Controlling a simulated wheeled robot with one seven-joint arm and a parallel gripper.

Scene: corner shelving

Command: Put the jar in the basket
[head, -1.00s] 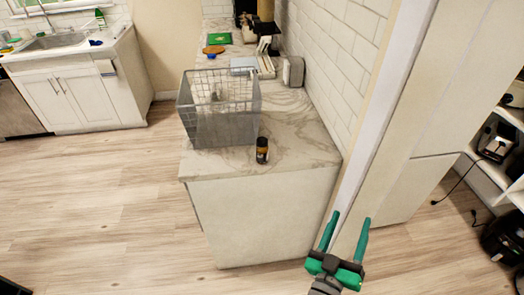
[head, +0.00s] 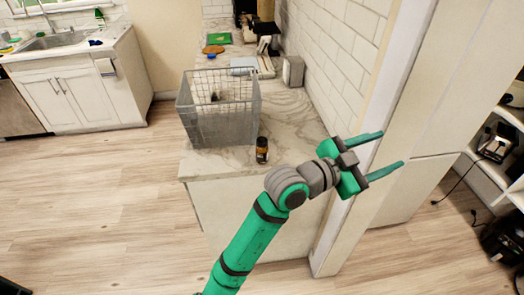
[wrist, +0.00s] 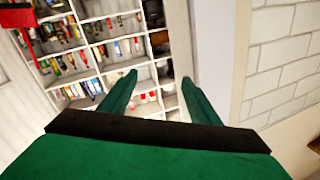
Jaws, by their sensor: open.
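A small dark jar (head: 262,150) with an orange-brown label stands upright on the marble counter, near its front edge. The wire basket (head: 222,128) stands just behind and left of the jar on the same counter. My gripper (head: 393,149) is open and empty, right of the jar and counter, in front of the wall end and pointing right, away from the jar. In the wrist view my gripper (wrist: 158,82) shows two spread green fingers with nothing between them. The jar and basket do not show in the wrist view.
The counter (head: 290,105) runs back along a white tiled wall (head: 345,50). A grey box (head: 293,71) and a green board (head: 218,39) lie farther back. Shelves with many items (wrist: 85,55) show in the wrist view. Open wooden floor lies left of the counter.

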